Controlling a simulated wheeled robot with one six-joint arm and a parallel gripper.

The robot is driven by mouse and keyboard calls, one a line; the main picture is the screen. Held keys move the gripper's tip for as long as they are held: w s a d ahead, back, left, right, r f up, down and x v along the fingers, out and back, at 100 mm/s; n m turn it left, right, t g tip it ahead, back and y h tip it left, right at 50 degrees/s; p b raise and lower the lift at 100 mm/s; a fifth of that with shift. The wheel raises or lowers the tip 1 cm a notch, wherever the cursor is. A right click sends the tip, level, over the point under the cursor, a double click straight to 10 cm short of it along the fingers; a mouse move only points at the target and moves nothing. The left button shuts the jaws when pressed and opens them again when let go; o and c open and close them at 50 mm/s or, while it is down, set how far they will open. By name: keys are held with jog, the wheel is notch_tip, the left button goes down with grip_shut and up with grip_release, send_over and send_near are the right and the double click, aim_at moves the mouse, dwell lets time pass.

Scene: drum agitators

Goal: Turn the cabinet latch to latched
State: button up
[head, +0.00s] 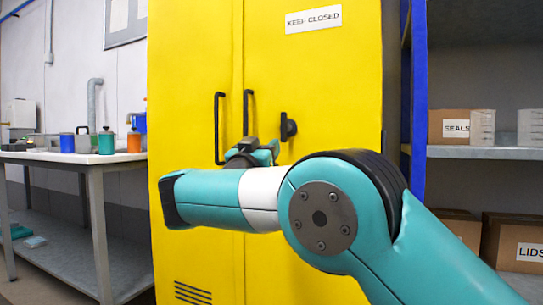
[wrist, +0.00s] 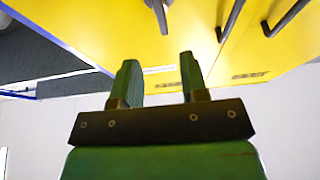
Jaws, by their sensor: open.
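The yellow cabinet (head: 190,80) stands in the middle of the head view with its doors closed. Its black latch (head: 284,127) is on the right door, with its lever about vertical. My gripper (head: 270,150) is just below and left of the latch there, partly hidden by my arm. In the wrist view my gripper (wrist: 157,65) is open and empty. The latch (wrist: 158,14) shows at the top of that view, beyond the fingertips and roughly in line with the gap between them. It looks apart from both fingers.
Two black door handles (head: 218,128) (head: 247,112) stand left of the latch. A "KEEP CLOSED" sign (head: 313,19) is above it. A blue-posted shelf (head: 480,153) with boxes is at right. A table (head: 70,157) with several containers is at left.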

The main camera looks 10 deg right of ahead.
jog(key=shift+b+v, duration=2)
jog(key=shift+b, duration=0.8)
jog(key=w+d+f+n+g+y+p, duration=0.25)
jog(key=d+f+n+y, duration=0.2)
jog(key=y, duration=0.35)
jog(key=s+f+n+g+y+p, duration=0.3)
jog(key=s+f+n+g+y, duration=0.1)
jog(key=s+f+y, duration=0.15)
jog(key=s+f+n+g+y+p, duration=0.15)
jog(key=s+f+g, duration=0.25)
jog(key=s, duration=0.8)
jog(key=s+f+n+g+y+p, duration=0.1)
jog(key=s+f+n+g, duration=0.25)
jog(key=s, duration=0.75)
jog(key=s+f+n+g+y+p, duration=0.1)
jog(key=s+f+g, duration=0.3)
jog(key=s, duration=0.8)
notch_tip(320, 180, up, 38)
jog(key=w+p, duration=0.1)
jog(key=p, duration=3.7)
